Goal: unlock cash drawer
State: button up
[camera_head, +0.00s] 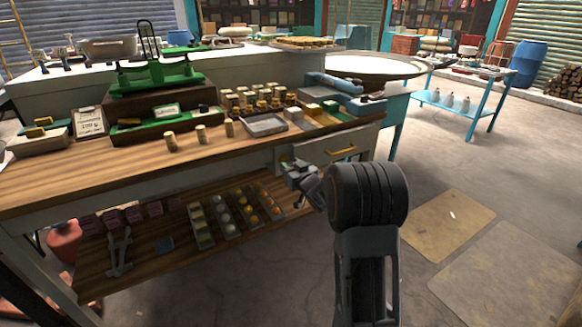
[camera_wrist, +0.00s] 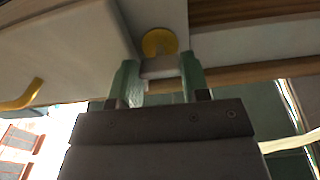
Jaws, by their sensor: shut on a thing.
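The cash drawer (camera_head: 318,160) is shut in the counter's front right part, with a yellow handle (camera_head: 342,152). In the wrist view its pale front (camera_wrist: 62,52) and handle (camera_wrist: 20,97) show at left. A round yellow lock (camera_wrist: 159,40) sits on the pale panel beside the drawer. My gripper (camera_head: 288,165) is at that panel. In the wrist view its two green fingers (camera_wrist: 160,77) are shut on a small pale grey key (camera_wrist: 160,68), just in front of the lock. The key overlaps the lock's lower edge; I cannot tell whether its tip is inside.
The wooden counter (camera_head: 60,186) holds a green scale (camera_head: 158,75), a metal tray (camera_head: 264,125) and several small jars. Open floor (camera_head: 450,225) is at right.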

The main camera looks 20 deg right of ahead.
jog(key=o, duration=0.9)
jog(key=s, duration=0.4)
jog(key=s+d, duration=0.1)
jog(key=s, duration=0.4)
jog(key=s+p, duration=0.1)
jog(key=s, duration=0.3)
jog(key=shift+s+d, duration=0.35)
